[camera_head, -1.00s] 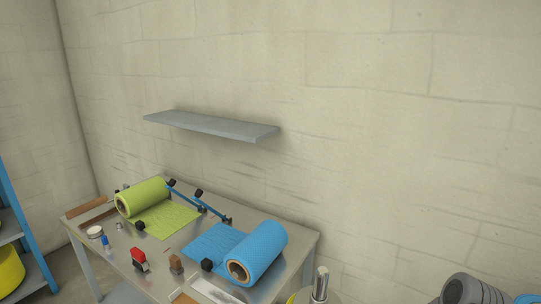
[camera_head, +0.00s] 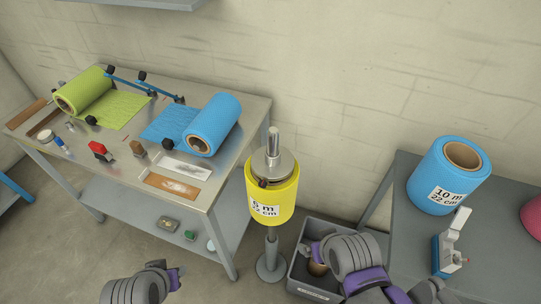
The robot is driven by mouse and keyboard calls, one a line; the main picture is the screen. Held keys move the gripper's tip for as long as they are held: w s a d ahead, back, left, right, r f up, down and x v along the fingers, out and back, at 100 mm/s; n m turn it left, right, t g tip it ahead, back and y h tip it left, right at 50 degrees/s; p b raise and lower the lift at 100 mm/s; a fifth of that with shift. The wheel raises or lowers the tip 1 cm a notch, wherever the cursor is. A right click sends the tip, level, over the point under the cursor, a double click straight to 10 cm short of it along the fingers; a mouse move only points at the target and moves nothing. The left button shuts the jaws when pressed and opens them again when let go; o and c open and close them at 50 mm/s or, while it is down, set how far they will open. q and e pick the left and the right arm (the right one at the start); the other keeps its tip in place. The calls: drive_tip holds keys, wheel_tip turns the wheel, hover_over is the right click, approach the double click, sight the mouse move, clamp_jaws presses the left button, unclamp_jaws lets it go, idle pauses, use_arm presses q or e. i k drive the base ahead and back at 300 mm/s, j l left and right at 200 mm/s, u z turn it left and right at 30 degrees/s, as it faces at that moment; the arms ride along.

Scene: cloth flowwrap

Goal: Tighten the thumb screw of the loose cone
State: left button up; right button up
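A yellow roll (camera_head: 272,203) stands upright on a grey floor stand (camera_head: 271,255). A metal cone (camera_head: 274,162) sits on top of the roll around the upright shaft (camera_head: 273,140). A small dark knob (camera_head: 262,183), which looks like the thumb screw, is at the cone's front left. I cannot tell whether it is loose. My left gripper (camera_head: 175,279) is low at the bottom, left of the stand and apart from it. My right gripper (camera_head: 314,252) is low, right of the stand, in front of a grey bin. The fingers of both are too small to read.
A metal table (camera_head: 30,130) at left holds a green roll (camera_head: 84,91), a blue roll (camera_head: 212,124) and small items. A grey bin (camera_head: 298,270) is on the floor right of the stand. A grey table (camera_head: 400,175) at right holds a labelled blue roll (camera_head: 449,178) and a white-and-blue device (camera_head: 451,246).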

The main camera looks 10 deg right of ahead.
sight(263, 184)
drive_tip(key=z, duration=0.4)
drive_tip(key=j+z, duration=0.15)
drive_tip(key=z, duration=0.3)
drive_tip(key=j+z, duration=0.1)
drive_tip(key=z, duration=0.3)
drive_tip(key=j+z, duration=0.1)
drive_tip(key=z, duration=0.35)
drive_tip(key=k+j+z, duration=0.1)
drive_tip(key=j+z, duration=0.25)
drive_tip(key=k+j+z, duration=0.15)
drive_tip(key=z, duration=0.15)
drive_tip(key=k+j+z, duration=0.2)
drive_tip(key=j+z, duration=0.15)
drive_tip(key=k+j+z, duration=0.1)
drive_tip(key=k+j, duration=0.25)
drive_tip(key=j, duration=0.15)
drive_tip(key=k+j+z, duration=0.1)
drive_tip(key=k+j, duration=0.25)
drive_tip(key=j, duration=0.75)
drive_tip(key=k+z, duration=0.05)
